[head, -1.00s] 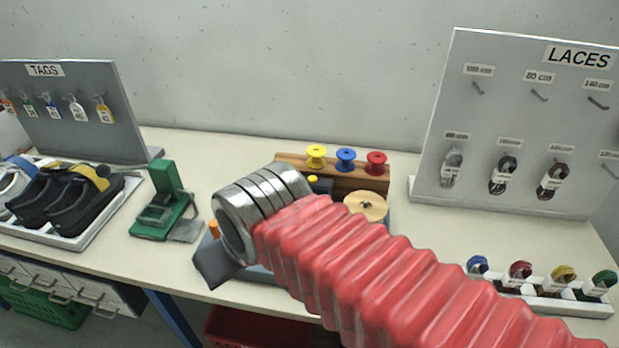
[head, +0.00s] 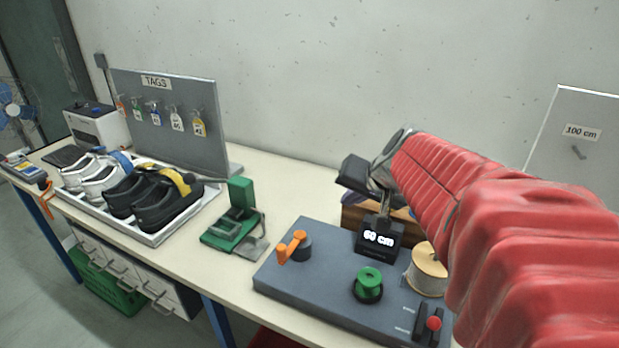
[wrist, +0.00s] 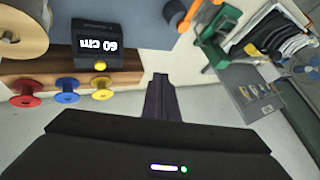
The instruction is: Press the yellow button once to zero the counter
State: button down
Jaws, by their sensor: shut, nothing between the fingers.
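The counter is a small black box whose display reads 60 cm (head: 379,240). It stands on the grey-blue machine base (head: 320,275) and shows upside down in the wrist view (wrist: 107,45). The yellow button (wrist: 100,66) is a small round knob on the counter, seen in the wrist view. In the head view my gripper hides it. My gripper (head: 385,208) is shut and empty, fingers down, over the back of the counter. In the wrist view its fingertips (wrist: 161,76) are to the right of the button, apart from it in the picture.
A green press (head: 236,222) is left.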

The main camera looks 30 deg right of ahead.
jog(key=d+m+h, duration=0.1)
jog(key=d+m, duration=0.2)
jog(key=d, duration=0.9)
jog(key=shift+w+d+m+t+h, duration=0.3)
jog(key=shift+w+d+m+h, duration=0.05)
jog(key=shift+w+m+h, duration=0.05)
jog(key=shift+f, duration=0.15)
jog(key=shift+f, duration=4.3)
jog(key=shift+f, duration=0.35)
jog(key=shift+f, duration=0.45)
jog(key=shift+r, duration=0.85)
